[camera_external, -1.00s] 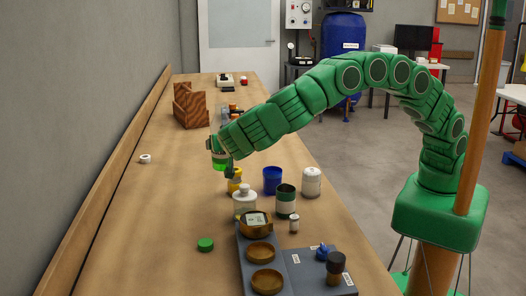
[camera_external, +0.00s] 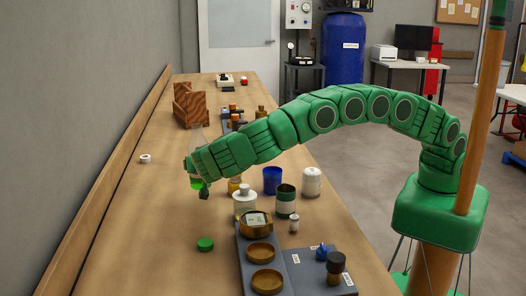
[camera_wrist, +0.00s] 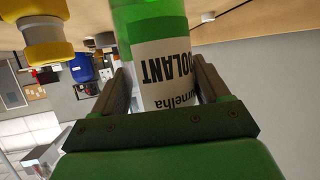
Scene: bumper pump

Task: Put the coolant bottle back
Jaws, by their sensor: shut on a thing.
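My gripper (camera_wrist: 165,95) is shut on the coolant bottle (camera_wrist: 165,60), a green bottle with a white label reading "OOLANT" in the wrist view.
The bench (camera_external: 150,220) has free room at left. A green cap (camera_external: 205,244) and a white roll (camera_external: 145,158) lie on it. A white bottle (camera_external: 244,200), blue cup (camera_external: 272,180), green-white can (camera_external: 286,200) and white jar (camera_external: 311,182) stand right of my gripper.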

